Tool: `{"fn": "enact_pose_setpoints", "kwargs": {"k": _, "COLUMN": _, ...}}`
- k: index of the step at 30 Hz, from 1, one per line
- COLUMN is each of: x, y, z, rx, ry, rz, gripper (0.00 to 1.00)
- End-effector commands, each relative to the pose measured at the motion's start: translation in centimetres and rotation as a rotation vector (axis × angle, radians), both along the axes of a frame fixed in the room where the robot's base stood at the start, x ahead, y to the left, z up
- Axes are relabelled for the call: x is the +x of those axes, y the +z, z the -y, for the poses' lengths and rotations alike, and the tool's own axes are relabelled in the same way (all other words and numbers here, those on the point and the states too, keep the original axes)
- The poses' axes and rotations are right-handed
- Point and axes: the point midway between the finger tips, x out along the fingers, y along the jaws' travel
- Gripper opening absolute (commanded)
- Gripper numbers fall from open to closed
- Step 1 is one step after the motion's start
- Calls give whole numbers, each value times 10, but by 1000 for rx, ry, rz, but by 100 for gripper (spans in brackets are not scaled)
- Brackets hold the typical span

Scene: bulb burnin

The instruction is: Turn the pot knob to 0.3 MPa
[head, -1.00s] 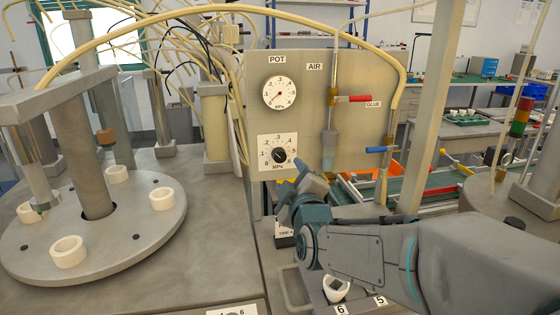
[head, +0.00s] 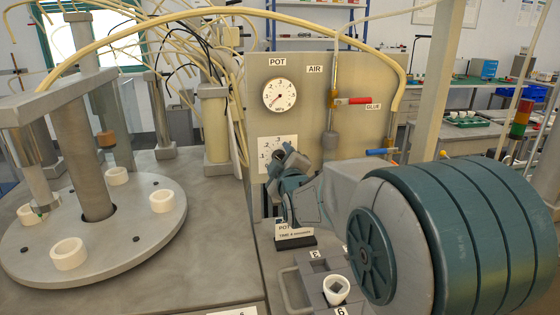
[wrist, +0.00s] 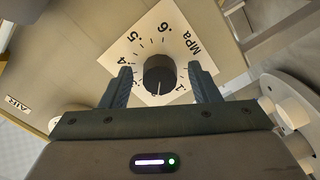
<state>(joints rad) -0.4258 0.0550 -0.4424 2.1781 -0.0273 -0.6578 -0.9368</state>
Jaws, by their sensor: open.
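The pot knob (wrist: 159,76) is a black round knob on a white dial plate (wrist: 150,47) marked in MPa. In the wrist view my gripper (wrist: 161,68) is open, with one finger on each side of the knob and a gap on both sides. A pale pointer line shows on the knob's lower side, towards my gripper; its exact reading is unclear, as part of the scale is hidden. In the head view my gripper (head: 286,158) covers the knob and part of the dial plate (head: 273,146). The POT gauge (head: 279,95) has its red needle at the lower left.
The panel (head: 300,70) also carries the red AIR lever (head: 353,100) and the blue GLUE lever (head: 381,151). A POT sign (head: 296,232) and a block with a white cup (head: 336,288) stand below. A round turntable (head: 110,240) with white rings is at the left.

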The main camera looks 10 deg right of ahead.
Motion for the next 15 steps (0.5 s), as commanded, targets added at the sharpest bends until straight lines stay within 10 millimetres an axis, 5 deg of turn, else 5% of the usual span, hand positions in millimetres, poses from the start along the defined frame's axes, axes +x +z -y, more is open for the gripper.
{"fn": "enact_pose_setpoints", "kwargs": {"k": 5, "x": 0, "y": 0, "z": 0, "rx": 0, "ry": 0, "rz": 0, "gripper": 53}}
{"fn": "enact_pose_setpoints", "kwargs": {"k": 9, "x": 0, "y": 0, "z": 0, "rx": 0, "ry": 0, "rz": 0, "gripper": 14}}
{"fn": "enact_pose_setpoints", "kwargs": {"k": 15, "x": 0, "y": 0, "z": 0, "rx": 4, "ry": 0, "rz": 0, "gripper": 12}}
